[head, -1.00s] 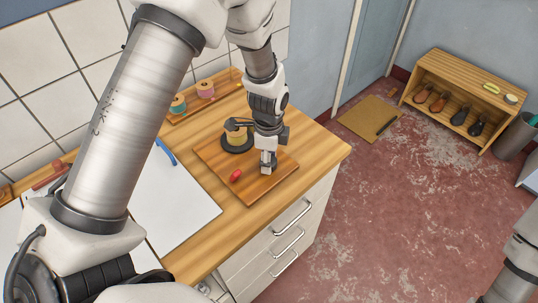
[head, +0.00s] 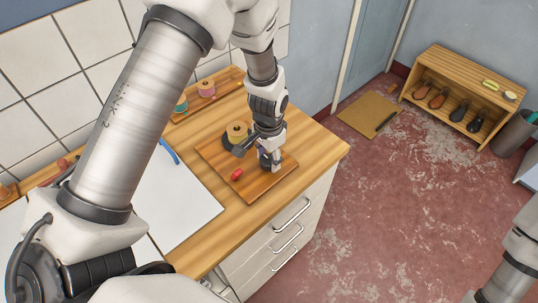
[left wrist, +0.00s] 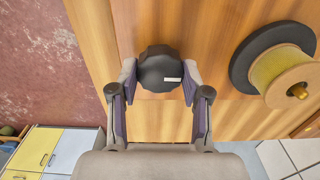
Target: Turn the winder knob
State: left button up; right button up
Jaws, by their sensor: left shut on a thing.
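The winder knob (left wrist: 160,68) is black and scalloped, with a short white mark on its top toward the lower right in the left wrist view. My left gripper (left wrist: 160,75) is shut on it, one finger on each side. In the head view my left gripper (head: 269,163) points down at the wooden board (head: 215,160), and the knob is mostly hidden by the fingers. A spool of yellow thread (left wrist: 280,70) on a black disc stands beside the knob; it also shows in the head view (head: 236,132). My right gripper is out of view.
A small red object (head: 237,174) lies on the board near my left gripper. Pink (head: 206,88) and teal (head: 181,103) spools stand on a rack behind. The counter's right edge is close.

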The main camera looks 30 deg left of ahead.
aim_at(268, 159)
pick_arm(q)
jog(key=n, duration=0.4)
jog(key=shift+s+f, duration=0.15)
jog(key=shift+s, duration=0.05)
dwell(0.3)
jog(key=o, duration=1.1)
jog(key=shift+o, duration=0.2)
jog(key=shift+w, duration=0.1)
jog(key=shift+w+r+p, duration=0.1)
jog(key=shift+r+p, duration=0.2)
jog(key=shift+r, duration=0.15)
notch_tip(268, 159, up, 11)
jog(key=shift+r, duration=0.1)
